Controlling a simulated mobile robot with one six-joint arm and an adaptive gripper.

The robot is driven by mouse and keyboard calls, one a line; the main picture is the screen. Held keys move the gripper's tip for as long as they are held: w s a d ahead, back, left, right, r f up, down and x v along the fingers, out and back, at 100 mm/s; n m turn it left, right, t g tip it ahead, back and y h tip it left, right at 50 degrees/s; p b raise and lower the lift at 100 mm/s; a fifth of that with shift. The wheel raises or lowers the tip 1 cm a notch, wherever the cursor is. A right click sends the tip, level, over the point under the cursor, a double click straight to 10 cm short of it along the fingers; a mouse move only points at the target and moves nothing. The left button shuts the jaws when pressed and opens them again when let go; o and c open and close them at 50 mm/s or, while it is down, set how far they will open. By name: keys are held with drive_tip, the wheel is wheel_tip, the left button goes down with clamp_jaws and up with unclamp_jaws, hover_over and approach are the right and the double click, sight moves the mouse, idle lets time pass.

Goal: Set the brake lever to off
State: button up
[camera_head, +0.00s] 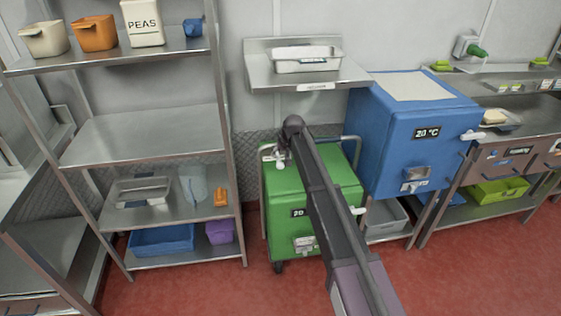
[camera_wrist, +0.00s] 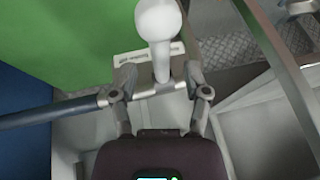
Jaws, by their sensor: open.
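The white brake lever (camera_wrist: 160,22) has a rounded knob and rises from a pale slotted plate (camera_wrist: 132,60) beside a green surface in the wrist view. My gripper (camera_wrist: 160,84) is open, with one finger on each side of the lever's lower end. I cannot tell whether either finger touches it. In the head view, the green wheeled cabinet (camera_head: 283,215) stands on the floor, and my gripper (camera_head: 275,156) is at its upper left corner. My arm crosses in front of the cabinet and hides part of it. The lever's setting cannot be read.
A metal bar (camera_wrist: 60,110) runs left of my gripper in the wrist view. A metal rack (camera_head: 150,137) stands left of the cabinet. A blue cabinet (camera_head: 400,140) is close on the right. A wall shelf (camera_head: 262,68) with a tray (camera_head: 307,64) hangs above. Red floor lies in front.

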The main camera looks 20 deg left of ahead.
drive_tip(key=shift+b+x, duration=0.5)
drive_tip(key=shift+x, duration=0.4)
clamp_jaws()
drive_tip(key=shift+d, duration=0.15)
